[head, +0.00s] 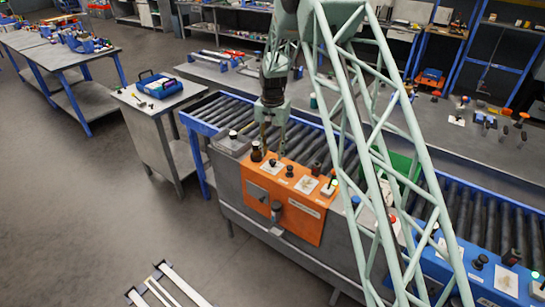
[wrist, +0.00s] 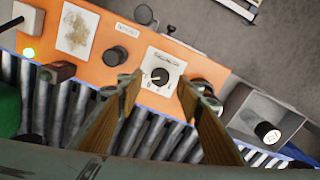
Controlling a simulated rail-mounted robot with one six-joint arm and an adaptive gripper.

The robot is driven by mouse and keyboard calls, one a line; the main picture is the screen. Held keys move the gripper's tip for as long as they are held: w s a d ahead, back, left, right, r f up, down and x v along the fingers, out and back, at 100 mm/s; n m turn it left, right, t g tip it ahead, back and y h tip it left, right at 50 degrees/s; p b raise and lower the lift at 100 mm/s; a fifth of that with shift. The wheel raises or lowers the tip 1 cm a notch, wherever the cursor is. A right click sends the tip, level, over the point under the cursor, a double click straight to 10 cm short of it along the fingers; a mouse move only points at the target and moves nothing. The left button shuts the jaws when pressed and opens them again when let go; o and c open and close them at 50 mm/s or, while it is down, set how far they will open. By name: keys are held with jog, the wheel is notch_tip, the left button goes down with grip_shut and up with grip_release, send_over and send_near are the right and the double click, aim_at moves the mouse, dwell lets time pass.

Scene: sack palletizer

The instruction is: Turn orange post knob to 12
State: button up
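The orange post (head: 294,211) stands at the front of the roller conveyor, and its orange top panel also shows in the wrist view (wrist: 92,52). A black round knob (wrist: 160,75) sits on a white dial plate (wrist: 163,91) with small marks around it. A light pointer line shows on the knob, but the numbers are too small to read. My gripper (wrist: 158,84) is open, with its two tan fingers on either side of the knob and apart from it. In the head view my gripper (head: 271,147) points down over the panel's back edge. Nothing is held.
A dark upright cylinder (head: 257,151) stands left of the dial. A lit green lamp (wrist: 28,53) is at the panel's other end. Conveyor rollers (wrist: 146,136) run behind.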

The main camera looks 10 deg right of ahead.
aim_at(272, 161)
notch_tip(272, 161, up, 9)
jog(key=shift+f, duration=0.15)
dwell(0.4)
jog(key=s+r+n+t, duration=0.2)
jog(key=s+r+n, duration=0.1)
jog(key=s+r, duration=2.55)
jog(key=s+r+n+t, duration=0.1)
jog(key=s+r, duration=0.1)
jog(key=s, duration=1.5)
jog(key=s+r+n+t, duration=0.1)
jog(key=s+n, duration=0.1)
jog(key=s, duration=1.5)
jog(key=shift+s+r+n, duration=0.3)
jog(key=shift+s+r, duration=0.05)
